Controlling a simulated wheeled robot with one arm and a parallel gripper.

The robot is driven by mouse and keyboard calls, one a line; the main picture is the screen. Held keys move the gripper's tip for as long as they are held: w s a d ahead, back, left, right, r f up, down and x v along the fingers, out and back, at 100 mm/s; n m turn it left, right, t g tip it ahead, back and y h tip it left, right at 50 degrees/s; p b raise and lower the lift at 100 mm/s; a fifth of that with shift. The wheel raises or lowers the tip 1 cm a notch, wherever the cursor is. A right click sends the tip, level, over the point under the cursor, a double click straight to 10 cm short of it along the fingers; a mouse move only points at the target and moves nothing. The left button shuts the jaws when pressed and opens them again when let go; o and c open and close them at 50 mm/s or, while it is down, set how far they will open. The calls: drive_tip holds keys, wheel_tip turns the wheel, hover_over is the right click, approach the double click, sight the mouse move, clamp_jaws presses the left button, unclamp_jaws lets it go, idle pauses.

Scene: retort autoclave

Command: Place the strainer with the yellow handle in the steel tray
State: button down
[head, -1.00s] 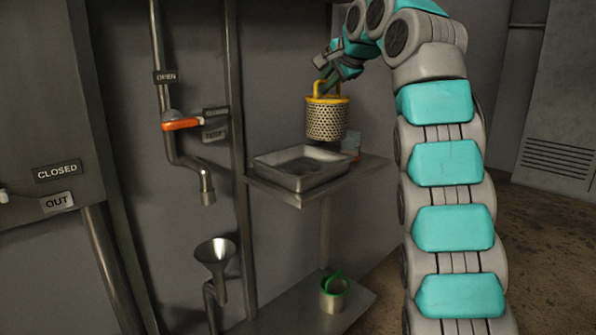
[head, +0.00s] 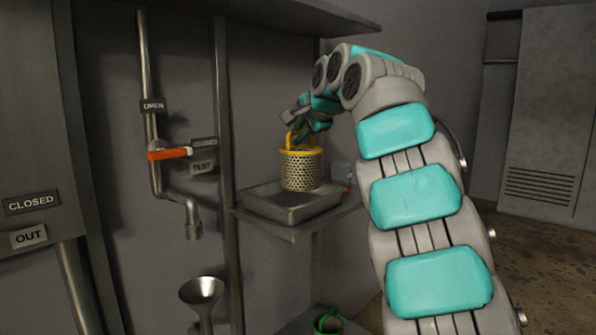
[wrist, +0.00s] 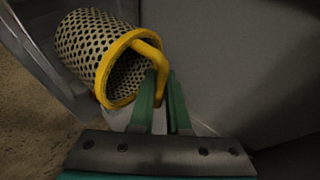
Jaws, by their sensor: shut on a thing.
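The strainer (head: 301,170) is a perforated metal basket with a yellow rim and yellow handle. It hangs upright from my gripper (head: 299,132), over the steel tray (head: 266,211). Its bottom is low, close to or inside the tray; I cannot tell whether it touches. In the wrist view the strainer (wrist: 97,52) shows at upper left, and my gripper (wrist: 162,88) has its green fingers shut on the yellow handle. The tray is shallow, rectangular and stands on a metal shelf.
A pipe with an orange lever (head: 170,154) and a funnel (head: 202,291) are at left. A green-handled strainer (head: 328,321) sits on the lower shelf. An upper shelf (head: 300,15) overhangs.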

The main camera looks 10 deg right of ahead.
sight(300, 156)
drive_tip(key=shift+f+b, duration=0.9)
drive_tip(key=shift+f, duration=1.8)
drive_tip(key=c, duration=0.9)
unclamp_jaws()
drive_tip(key=shift+f, duration=0.15)
drive_tip(key=v, duration=1.2)
